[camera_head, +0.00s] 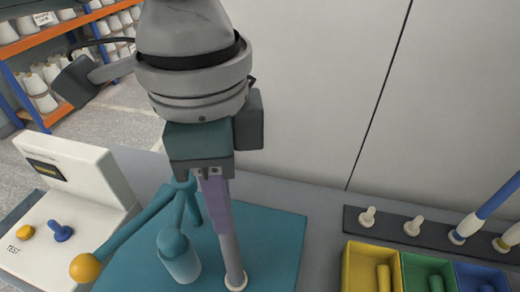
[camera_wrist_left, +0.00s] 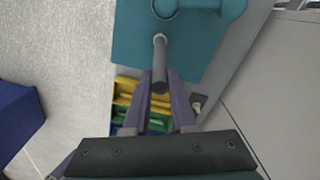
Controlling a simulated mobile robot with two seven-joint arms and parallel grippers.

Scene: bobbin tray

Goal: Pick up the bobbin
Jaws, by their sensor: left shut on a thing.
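The bobbin is a long grey rod (camera_head: 231,255) with a pale flanged lower end, nearly upright over the teal mat (camera_head: 275,245). My left gripper (camera_head: 220,222) points down from above, its purple fingers shut on the bobbin's upper part. In the left wrist view the bobbin (camera_wrist_left: 160,60) runs from between the fingertips (camera_wrist_left: 160,78) toward the mat (camera_wrist_left: 130,50). Its top is hidden by the gripper. I cannot tell whether its lower end touches the mat. My right gripper is not in view.
A teal stand with a jar-like body (camera_head: 180,262) and an orange-knobbed lever (camera_head: 85,268) is close left of the bobbin. A white test box (camera_head: 75,180) stands farther left. Yellow (camera_head: 360,270), green and blue bins and a dark peg rail (camera_head: 390,225) are at right.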

